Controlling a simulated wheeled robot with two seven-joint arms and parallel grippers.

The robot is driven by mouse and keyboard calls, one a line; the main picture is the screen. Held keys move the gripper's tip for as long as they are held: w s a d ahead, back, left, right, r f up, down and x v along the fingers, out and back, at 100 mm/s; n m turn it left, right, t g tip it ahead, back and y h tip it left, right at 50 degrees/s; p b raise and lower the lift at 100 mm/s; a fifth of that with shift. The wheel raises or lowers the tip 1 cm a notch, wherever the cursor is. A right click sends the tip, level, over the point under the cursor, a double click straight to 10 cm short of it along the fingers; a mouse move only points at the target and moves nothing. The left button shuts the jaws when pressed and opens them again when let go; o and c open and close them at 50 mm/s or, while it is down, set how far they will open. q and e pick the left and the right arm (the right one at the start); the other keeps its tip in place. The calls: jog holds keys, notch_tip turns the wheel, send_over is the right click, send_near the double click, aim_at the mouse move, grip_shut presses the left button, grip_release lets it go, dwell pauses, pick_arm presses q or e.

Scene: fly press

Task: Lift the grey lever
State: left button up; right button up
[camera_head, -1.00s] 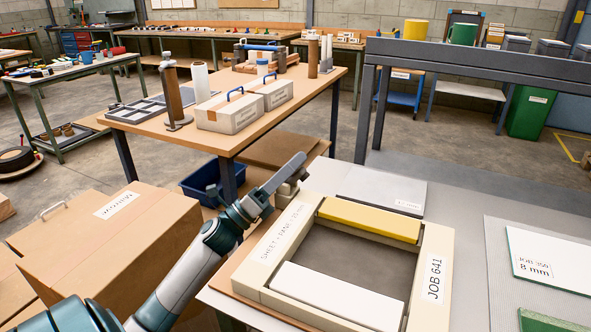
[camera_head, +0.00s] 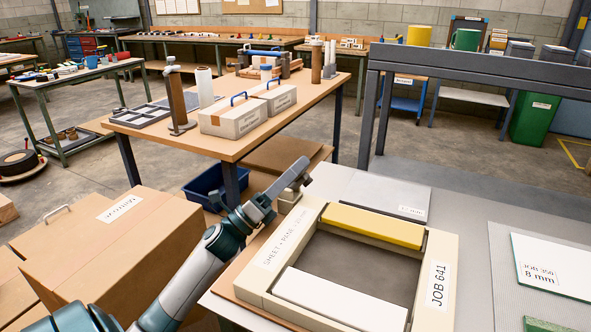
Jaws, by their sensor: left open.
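My right gripper is not in view.
The cream frame (camera_head: 257,276), marked JOB 641, holds a yellow bar (camera_head: 374,226) and a white bar (camera_head: 338,299). A grey plate (camera_head: 383,190) lies behind it. A large carton (camera_head: 120,250) stands left of my arm. The wooden table (camera_head: 270,125) carries cases and upright rolls.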

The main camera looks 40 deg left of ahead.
pick_arm(q)
jog(key=shift+s+a+f, duration=0.1)
jog(key=shift+s+f, duration=0.2)
jog(key=shift+f, duration=0.05)
jog(key=shift+s+a, duration=0.15)
jog(key=shift+s, duration=0.25)
jog(key=s+a+b, duration=0.1)
jog(key=s+a, duration=0.2)
jog(key=s, duration=0.7)
jog(key=shift+s+a, duration=0.3)
jog(key=shift+s, duration=0.1)
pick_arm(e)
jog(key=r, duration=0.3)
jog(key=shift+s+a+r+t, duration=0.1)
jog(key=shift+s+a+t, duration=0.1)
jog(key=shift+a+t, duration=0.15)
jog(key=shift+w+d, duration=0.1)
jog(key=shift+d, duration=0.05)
